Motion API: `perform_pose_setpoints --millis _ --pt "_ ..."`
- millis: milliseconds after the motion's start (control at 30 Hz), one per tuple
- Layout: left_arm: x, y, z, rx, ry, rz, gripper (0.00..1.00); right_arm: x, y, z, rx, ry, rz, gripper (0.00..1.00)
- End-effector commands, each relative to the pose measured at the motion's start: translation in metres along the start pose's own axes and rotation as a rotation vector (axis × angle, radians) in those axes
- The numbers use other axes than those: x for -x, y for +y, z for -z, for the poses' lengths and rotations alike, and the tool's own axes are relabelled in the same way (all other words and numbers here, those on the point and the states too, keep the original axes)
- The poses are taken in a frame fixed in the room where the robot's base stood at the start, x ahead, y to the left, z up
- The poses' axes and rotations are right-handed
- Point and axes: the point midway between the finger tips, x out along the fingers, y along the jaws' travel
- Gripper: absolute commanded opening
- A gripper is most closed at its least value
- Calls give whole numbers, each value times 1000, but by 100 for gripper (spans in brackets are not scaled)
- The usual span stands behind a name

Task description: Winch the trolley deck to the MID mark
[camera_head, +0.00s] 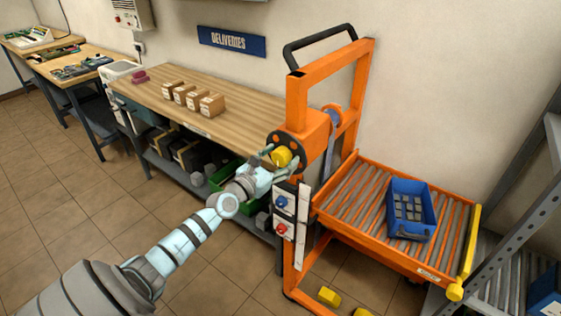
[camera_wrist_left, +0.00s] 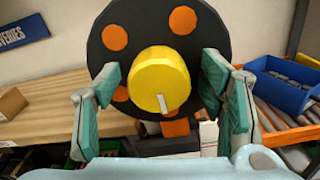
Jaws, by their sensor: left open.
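The orange trolley (camera_head: 298,98) stands right of the bench. On the trolley's post is a dark winch disc (camera_head: 289,141) with orange spots and a yellow knob (camera_head: 282,157). The wrist view shows the disc (camera_wrist_left: 150,25) and the knob (camera_wrist_left: 158,80) face on, a white mark low on the knob. My left gripper (camera_head: 268,165) is open, its teal fingers either side of the knob; contact cannot be told. No MID mark is readable.
A white panel (camera_head: 302,240) with a blue and a red knob is on the trolley's post. The wooden bench (camera_head: 235,92) holds several small boxes (camera_head: 187,95). A grey rack (camera_head: 512,185) stands at the right. Yellow blocks (camera_head: 329,296) lie by the trolley's foot.

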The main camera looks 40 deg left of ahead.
Motion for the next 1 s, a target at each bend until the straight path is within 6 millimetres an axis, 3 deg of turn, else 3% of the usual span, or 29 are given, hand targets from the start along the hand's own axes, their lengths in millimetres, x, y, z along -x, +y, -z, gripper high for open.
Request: perform_pose_setpoints --millis 300,600,1000 --pt "-5 0 -1 0 0 0 62 -1 0 0 0 0 -1 40" --pt "-5 0 -1 0 0 0 16 -1 0 0 0 0 -1 40" --pt "-4 0 -1 81 0 0 16 0 0 0 0 0 -1 40"
